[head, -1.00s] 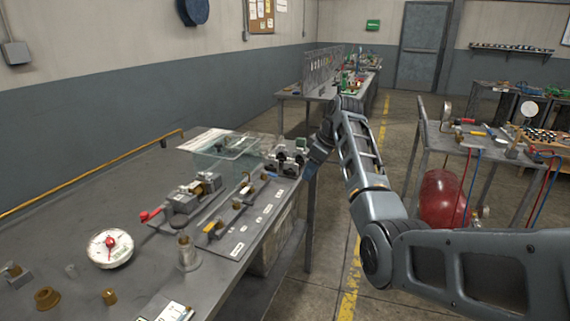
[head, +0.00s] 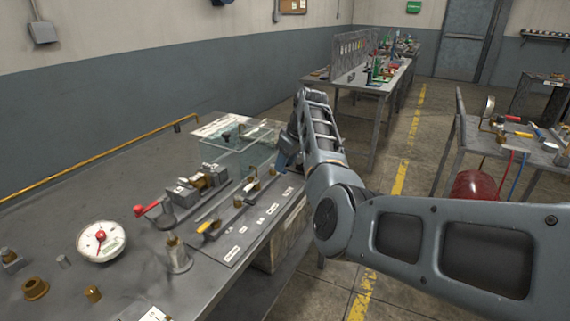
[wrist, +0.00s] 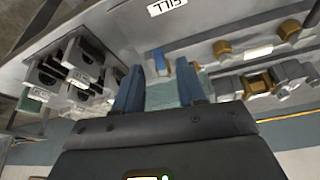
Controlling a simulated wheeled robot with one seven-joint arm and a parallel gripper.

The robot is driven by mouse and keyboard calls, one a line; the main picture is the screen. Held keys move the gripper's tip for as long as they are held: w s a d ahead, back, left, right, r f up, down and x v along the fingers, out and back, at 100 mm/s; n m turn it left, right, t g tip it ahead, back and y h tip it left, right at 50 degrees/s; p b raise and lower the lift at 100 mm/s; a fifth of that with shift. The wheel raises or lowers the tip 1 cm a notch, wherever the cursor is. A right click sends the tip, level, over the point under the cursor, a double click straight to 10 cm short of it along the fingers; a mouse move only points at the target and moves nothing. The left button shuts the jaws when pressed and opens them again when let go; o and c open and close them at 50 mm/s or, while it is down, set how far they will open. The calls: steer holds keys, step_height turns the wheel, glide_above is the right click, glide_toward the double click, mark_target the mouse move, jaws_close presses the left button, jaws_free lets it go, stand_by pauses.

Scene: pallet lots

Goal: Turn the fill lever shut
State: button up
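My gripper (wrist: 160,70) is open, with its two blue fingers apart. In the head view my gripper (head: 287,151) is over the far end of the bench's valve panel, partly hidden by my arm. The FILL label (wrist: 167,8) shows upside down at the top of the wrist view. Just below it, a small blue piece (wrist: 160,58) lies between the fingertips; it may be the fill lever, but its shape and angle are unclear. I cannot tell whether the fingers touch it. On the panel (head: 232,247), a yellow-handled lever (head: 208,226) stands at the near end.
A clear tank (head: 235,145) stands behind the panel. A red-handled valve (head: 147,210) and a round gauge (head: 101,241) are on the near bench. In the wrist view, dark clamp-like blocks (wrist: 60,70) sit left of the fingers and a brass fitting (wrist: 222,47) right.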

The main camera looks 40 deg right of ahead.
steer(key=shift+x, duration=0.85)
steer(key=shift+c, duration=0.3)
jaws_close()
